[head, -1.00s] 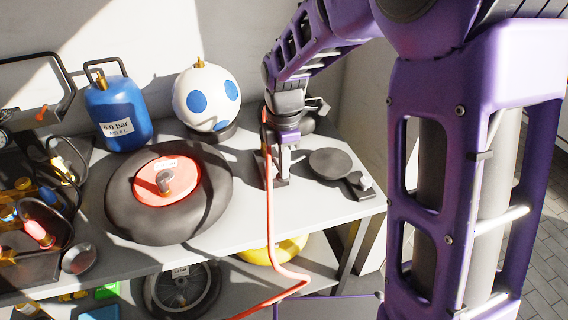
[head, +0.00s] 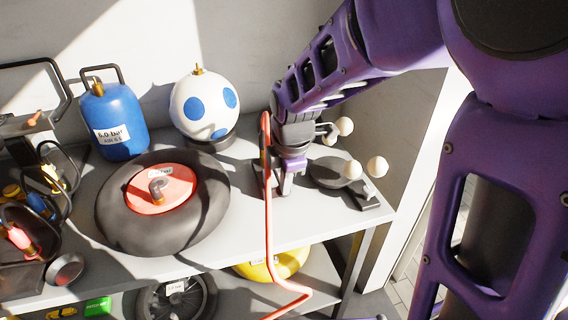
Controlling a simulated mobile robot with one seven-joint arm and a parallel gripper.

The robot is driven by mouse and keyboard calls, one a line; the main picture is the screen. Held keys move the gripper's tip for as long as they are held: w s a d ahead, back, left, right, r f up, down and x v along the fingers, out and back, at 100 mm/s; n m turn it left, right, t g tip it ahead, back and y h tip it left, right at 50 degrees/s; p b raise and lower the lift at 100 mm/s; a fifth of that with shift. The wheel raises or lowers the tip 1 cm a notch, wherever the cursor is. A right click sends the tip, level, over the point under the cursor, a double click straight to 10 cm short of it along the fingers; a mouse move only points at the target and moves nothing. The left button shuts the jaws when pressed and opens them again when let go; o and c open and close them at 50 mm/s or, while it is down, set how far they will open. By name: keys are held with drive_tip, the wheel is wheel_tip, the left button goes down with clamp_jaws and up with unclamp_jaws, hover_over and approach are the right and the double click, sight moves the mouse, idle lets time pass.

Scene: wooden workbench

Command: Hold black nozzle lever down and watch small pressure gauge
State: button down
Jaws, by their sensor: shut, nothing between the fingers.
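My gripper (head: 287,188) points down at the right part of the bench top, its fingers shut with nothing between them. Just left of it, and partly hidden by it, a dark upright fitting (head: 265,150) stands at the upper end of a red hose (head: 268,225). It may be the nozzle, but I cannot make out its lever, nor whether my fingers touch it. I cannot pick out a small pressure gauge.
A black tyre with a red hub (head: 120,225) lies left of my gripper. A blue tank (head: 117,140) and a white ball with blue spots (head: 187,108) stand behind. A dark round pan-like thing (head: 328,174) and white balls (head: 377,166) are close on the right, near the bench edge.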

drive_tip(key=shift+r, duration=0.1)
drive_tip(key=shift+r+p, duration=0.7)
drive_tip(key=shift+p, duration=0.05)
drive_tip(key=shift+r+p, duration=0.45)
drive_tip(key=shift+r, duration=0.05)
drive_tip(key=w+a+p+v, duration=0.1)
drive_tip(key=p+v, duration=0.3)
drive_tip(key=v, duration=0.8)
drive_tip(key=shift+w+d+r, duration=0.25)
drive_tip(key=shift+w+r, duration=0.05)
drive_tip(key=shift+r, duration=0.35)
